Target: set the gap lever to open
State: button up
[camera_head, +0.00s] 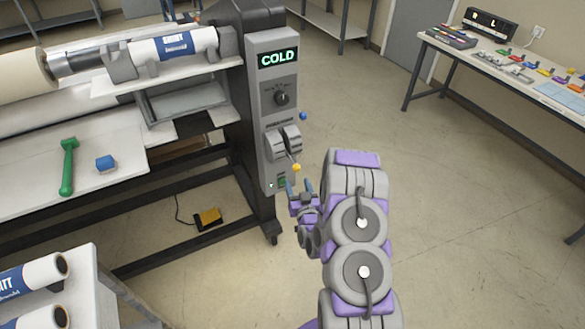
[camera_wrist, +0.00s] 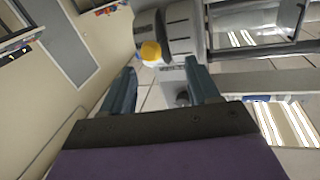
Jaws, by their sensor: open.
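The gap lever is on the grey control panel (camera_head: 272,70), below its round dial. It has a grey ribbed hub (camera_head: 284,141) and a short arm ending in a yellow ball knob (camera_head: 296,167), which points down and to the right. A small blue ball (camera_head: 303,116) is above the hub at the panel's right edge. My gripper (camera_head: 299,187) is open and empty, just below the yellow knob. In the wrist view the yellow knob (camera_wrist: 150,51) appears beyond and between my open fingertips (camera_wrist: 161,68), beside the grey hub (camera_wrist: 184,28). Contact cannot be told.
The display (camera_head: 278,58) reads COLD. A yellow foot pedal (camera_head: 208,217) is on the floor. A table (camera_head: 500,75) stands at right, with clear floor before it.

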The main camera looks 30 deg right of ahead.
aim_at(296, 168)
jog(key=x, duration=0.2)
jog(key=b+x, duration=0.1)
jog(key=x, duration=0.2)
jog(key=d+x, duration=0.1)
jog(key=x, duration=0.2)
jog(key=shift+w+a+b, duration=0.2)
jog(key=shift+w+b, duration=0.1)
jog(key=shift+d+f, duration=0.1)
jog(key=shift+d, duration=0.75)
jog(key=shift+c, duration=1.4)
jog(key=shift+a, duration=0.55)
jog(key=c, duration=0.4)
jog(key=shift+d, duration=0.15)
grip_shut()
